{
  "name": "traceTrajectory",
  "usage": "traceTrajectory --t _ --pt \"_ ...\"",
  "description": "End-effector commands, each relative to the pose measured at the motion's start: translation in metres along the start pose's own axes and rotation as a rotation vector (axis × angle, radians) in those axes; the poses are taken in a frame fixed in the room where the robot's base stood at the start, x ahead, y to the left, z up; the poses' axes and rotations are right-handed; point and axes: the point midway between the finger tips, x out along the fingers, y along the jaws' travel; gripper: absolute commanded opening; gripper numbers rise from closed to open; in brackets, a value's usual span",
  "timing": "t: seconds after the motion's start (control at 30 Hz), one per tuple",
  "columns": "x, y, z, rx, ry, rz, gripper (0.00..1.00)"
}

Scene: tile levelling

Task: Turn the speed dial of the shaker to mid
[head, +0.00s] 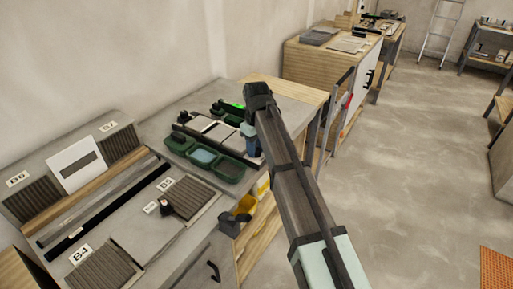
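A low device with a pale top plate and dark green trays (229,169) stands on the grey bench, in the middle of the head view. It may be the shaker, with a small bright green spot at its back edge. I cannot make out a speed dial or its setting. My arm comes in from the lower right and bends at a dark joint above the device's right side. My gripper (251,146) points down there, beside the device's right edge. Its fingers are too small and too hidden to tell whether they are open or touching anything.
Left of the device are ribbed grey panels (188,196), a white card (75,165) and labels such as B4 (81,254). A small dark object (165,207) lies there. Open floor lies right.

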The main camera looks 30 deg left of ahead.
Motion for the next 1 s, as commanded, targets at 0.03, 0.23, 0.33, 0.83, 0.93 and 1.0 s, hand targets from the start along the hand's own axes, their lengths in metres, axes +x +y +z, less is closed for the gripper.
traceTrajectory --t 0.03,0.23,0.33,0.83,0.93,1.0 --pt "0.000 0.000 0.000 0.000 -0.001 0.000 0.42" --pt "0.000 0.000 0.001 0.001 -0.002 -0.001 0.44" --pt "-0.001 0.000 0.001 0.001 -0.003 -0.001 0.44" --pt "-0.075 0.001 -0.001 0.001 -0.001 0.000 0.44" --pt "-0.093 0.001 -0.001 0.001 -0.001 0.000 0.44" --pt "-0.105 0.001 -0.001 0.000 0.000 0.000 0.44"
